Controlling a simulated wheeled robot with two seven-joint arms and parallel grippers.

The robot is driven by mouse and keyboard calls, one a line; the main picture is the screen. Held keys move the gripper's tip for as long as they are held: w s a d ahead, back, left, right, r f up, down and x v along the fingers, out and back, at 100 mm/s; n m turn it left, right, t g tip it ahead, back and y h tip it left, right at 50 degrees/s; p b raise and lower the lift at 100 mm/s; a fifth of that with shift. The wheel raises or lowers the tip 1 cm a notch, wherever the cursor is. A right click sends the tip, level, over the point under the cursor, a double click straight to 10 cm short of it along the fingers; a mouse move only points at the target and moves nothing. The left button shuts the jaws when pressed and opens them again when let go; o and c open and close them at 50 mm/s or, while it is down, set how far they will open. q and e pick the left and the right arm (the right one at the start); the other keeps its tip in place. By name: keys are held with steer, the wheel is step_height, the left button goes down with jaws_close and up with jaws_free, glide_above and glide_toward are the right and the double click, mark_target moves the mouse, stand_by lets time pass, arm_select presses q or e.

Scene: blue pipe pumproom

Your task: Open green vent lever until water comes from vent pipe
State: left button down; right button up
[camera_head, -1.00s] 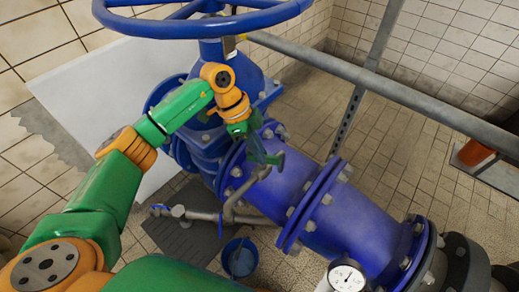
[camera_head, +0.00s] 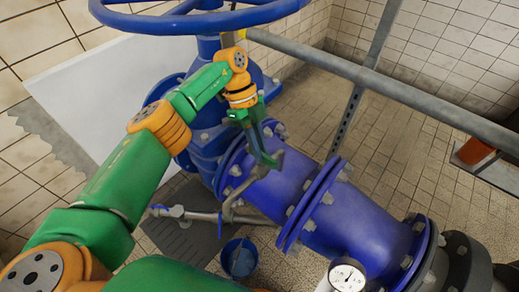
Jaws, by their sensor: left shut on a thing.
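My left gripper (camera_head: 268,154), green and dark, reaches down to the top of the blue pipe (camera_head: 285,192) just right of the big valve body. It is shut on the green vent lever, which its fingers largely hide, so I cannot tell the lever's angle. The thin grey-brown vent pipe (camera_head: 229,207) runs from beside the gripper down the near side of the blue pipe. Its lower end is over or near a blue bucket (camera_head: 240,259) on the floor. I cannot make out any water stream. My right gripper is not in view.
A large blue handwheel (camera_head: 200,20) stands above the valve at the top. A grey rail (camera_head: 385,83) crosses behind the pipe. A round white gauge (camera_head: 347,276) is at the bottom right. A small side pipe (camera_head: 180,212) lies left of the vent pipe. Tiled floor is clear behind.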

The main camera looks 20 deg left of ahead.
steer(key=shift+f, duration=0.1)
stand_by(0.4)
arm_select(q)
steer(key=c, duration=0.9)
jaws_free()
